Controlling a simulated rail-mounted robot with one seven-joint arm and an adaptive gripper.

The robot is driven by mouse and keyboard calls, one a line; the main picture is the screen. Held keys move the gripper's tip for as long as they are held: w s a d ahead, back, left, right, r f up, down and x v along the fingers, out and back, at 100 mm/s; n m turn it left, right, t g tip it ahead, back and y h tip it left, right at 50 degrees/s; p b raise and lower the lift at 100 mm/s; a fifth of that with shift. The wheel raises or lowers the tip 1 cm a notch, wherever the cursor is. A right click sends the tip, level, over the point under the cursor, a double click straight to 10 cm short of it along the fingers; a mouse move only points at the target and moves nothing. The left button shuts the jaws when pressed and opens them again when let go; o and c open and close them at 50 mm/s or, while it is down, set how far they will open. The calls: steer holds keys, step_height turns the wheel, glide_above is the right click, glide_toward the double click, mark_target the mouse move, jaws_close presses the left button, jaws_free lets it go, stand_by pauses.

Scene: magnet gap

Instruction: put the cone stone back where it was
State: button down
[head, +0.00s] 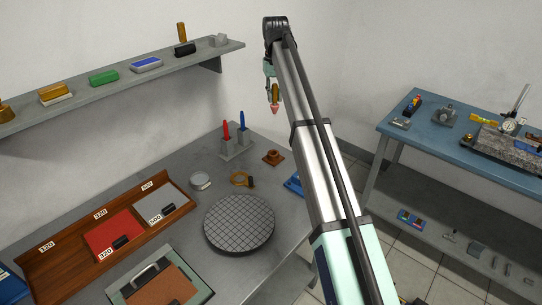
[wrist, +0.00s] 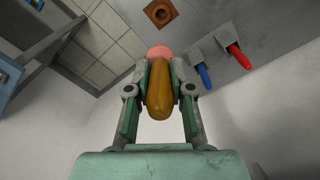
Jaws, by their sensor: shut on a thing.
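The cone stone (wrist: 160,51) has a pink rounded tip and a wooden handle (wrist: 160,95). My gripper (wrist: 161,72) is shut on that handle, one finger on each side. In the head view, the cone stone (head: 274,108) hangs tip down from my gripper (head: 271,87), in the air above the back of the grey bench. A small brown square base with a round raised socket (head: 273,156) stands on the bench below. It also shows at the top of the wrist view (wrist: 160,12), apart from the stone, with its socket empty.
A loupe-like ring (head: 240,179), a round tin (head: 200,181) and a gridded round plate (head: 239,224) lie nearer. A wall shelf (head: 130,83) runs along the left. A blue table (head: 455,140) stands right.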

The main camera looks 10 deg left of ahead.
mark_target(274, 113)
steer(key=shift+w+a+f, duration=0.1)
steer(key=shift+a+f, duration=0.05)
steer(key=shift+f, duration=0.1)
step_height(274, 113, down, 19)
steer(key=p, duration=0.4)
steer(key=shift+p, duration=0.4)
steer(key=shift+f, duration=0.15)
steer(key=shift+f, duration=0.25)
steer(key=c, duration=1)
jaws_free()
steer(key=shift+c, duration=0.2)
step_height(274, 113, up, 13)
steer(key=b, duration=0.3)
steer(key=shift+f, duration=0.1)
